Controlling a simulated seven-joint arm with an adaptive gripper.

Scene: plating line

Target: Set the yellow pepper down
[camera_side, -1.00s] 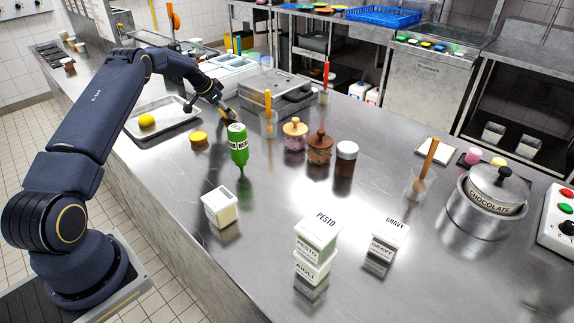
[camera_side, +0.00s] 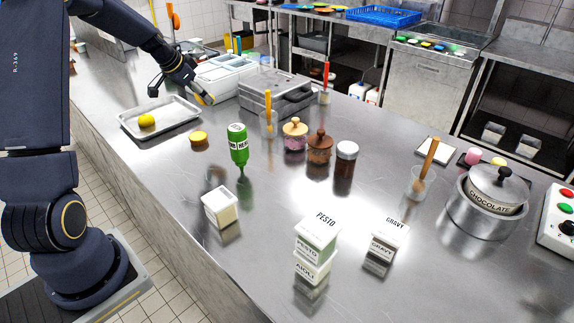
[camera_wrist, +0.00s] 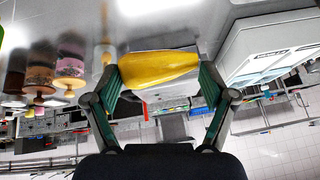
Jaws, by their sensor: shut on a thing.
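The yellow pepper (camera_wrist: 160,69) is long and smooth and lies crosswise between my fingertips in the wrist view. My gripper (camera_wrist: 161,78) is shut on it, one finger at each end. In the side view my gripper (camera_side: 203,96) is at the far end of the counter, beside the white containers. Only a small yellow part of the pepper (camera_side: 208,99) shows there. I cannot tell whether the pepper touches the counter.
A metal tray (camera_side: 178,117) with a yellow fruit (camera_side: 146,120) lies left of my gripper. White containers (camera_side: 222,78) and a grey appliance (camera_side: 270,94) stand behind and right. A yellow round item (camera_side: 198,138) and a green bottle (camera_side: 238,146) stand nearer the camera.

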